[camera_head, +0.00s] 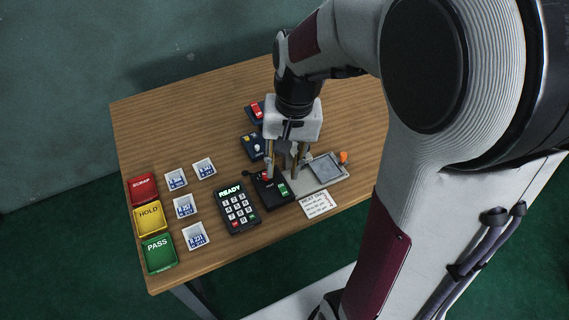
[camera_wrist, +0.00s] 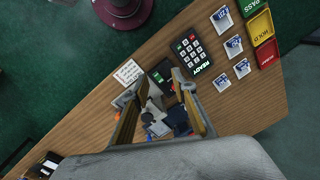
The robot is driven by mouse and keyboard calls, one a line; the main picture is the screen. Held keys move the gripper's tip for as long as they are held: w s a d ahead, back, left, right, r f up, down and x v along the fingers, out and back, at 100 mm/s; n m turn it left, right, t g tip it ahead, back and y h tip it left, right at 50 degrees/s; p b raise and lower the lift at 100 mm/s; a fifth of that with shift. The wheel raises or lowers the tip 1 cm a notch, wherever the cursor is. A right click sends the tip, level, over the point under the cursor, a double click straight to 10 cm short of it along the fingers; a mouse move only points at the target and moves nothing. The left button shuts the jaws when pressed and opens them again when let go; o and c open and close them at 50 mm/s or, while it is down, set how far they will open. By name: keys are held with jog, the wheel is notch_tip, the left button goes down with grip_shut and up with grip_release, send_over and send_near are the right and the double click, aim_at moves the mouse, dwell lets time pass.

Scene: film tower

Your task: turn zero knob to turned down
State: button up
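My gripper (camera_head: 281,174) points down over the table, its two fingers apart with a clear gap between them. The fingers also show spread in the wrist view (camera_wrist: 160,79). Its tips are at or just above a dark box (camera_head: 274,193) with a red part (camera_head: 265,175) and a small green display (camera_head: 283,189). The box shows partly between and beyond the fingers in the wrist view (camera_wrist: 161,71). I cannot make out a knob marked zero; the fingers hide part of this area. I cannot tell whether a fingertip touches the box.
A grey plate with a square pan (camera_head: 325,167) and an orange knob-like part (camera_head: 343,157) is right of the fingers. A keypad (camera_head: 236,207) reads READY. Behind are a blue box (camera_head: 253,147) and a red switch (camera_head: 257,111). Labelled trays and colored bins (camera_head: 158,253) stand left.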

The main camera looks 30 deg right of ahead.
jog(key=shift+s+r, duration=0.25)
jog(key=shift+r, duration=0.05)
dwell(0.4)
jog(key=w+f+n, duration=0.1)
jog(key=w+f, duration=0.2)
jog(key=w, duration=0.5)
jog(key=w+d+f+n+h, duration=0.1)
jog(key=w+f, duration=0.3)
jog(key=w, duration=0.4)
jog(key=w+d+f+n, duration=0.1)
jog(key=w+f, duration=0.2)
jog(key=w, duration=0.5)
jog(key=shift+d+f+h, duration=0.2)
jog(key=shift+h, duration=0.1)
jog(key=shift+f, duration=0.1)
